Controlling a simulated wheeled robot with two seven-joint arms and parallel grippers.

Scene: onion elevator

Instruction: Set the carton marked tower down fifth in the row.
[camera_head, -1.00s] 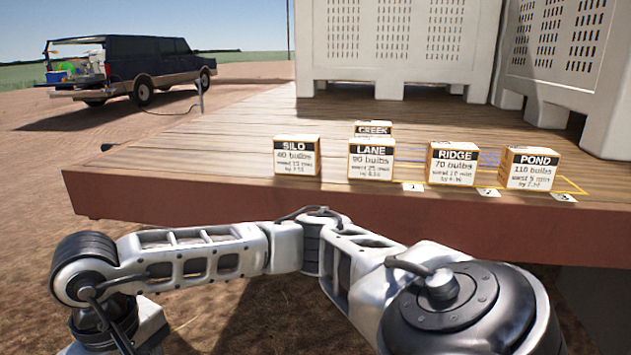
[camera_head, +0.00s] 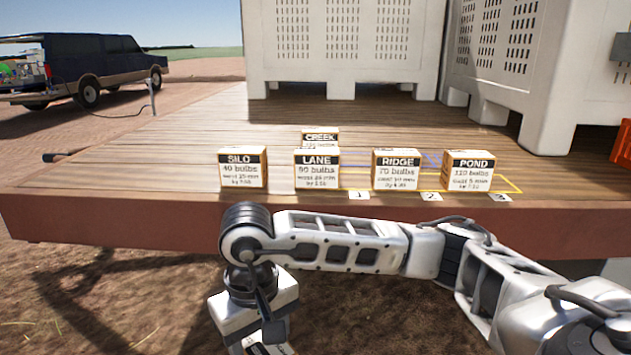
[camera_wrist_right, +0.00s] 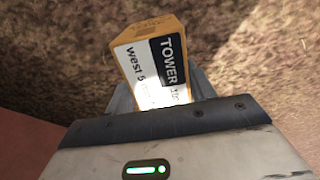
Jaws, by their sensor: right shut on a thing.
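The tower carton (camera_wrist_right: 153,62), orange with a black-and-white label, is held tilted in my right gripper (camera_wrist_right: 157,95) in the right wrist view, above bare ground. In the head view the right gripper hangs at the bottom edge, before the deck, with a sliver of the carton (camera_head: 270,348) showing. On the deck the silo carton (camera_head: 243,170), lane carton (camera_head: 317,172), ridge carton (camera_head: 396,171) and pond carton (camera_head: 469,172) stand upright, left to right. The creek carton (camera_head: 320,138) stands behind lane, partly hidden. My left gripper is out of view.
Number cards 1 (camera_head: 358,196), 2 (camera_head: 431,197) and 3 (camera_head: 499,198) lie near the deck's front edge (camera_head: 130,220), by yellow and blue lines. White bins (camera_head: 345,50) stand behind. An orange crate (camera_head: 622,145) is at right.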

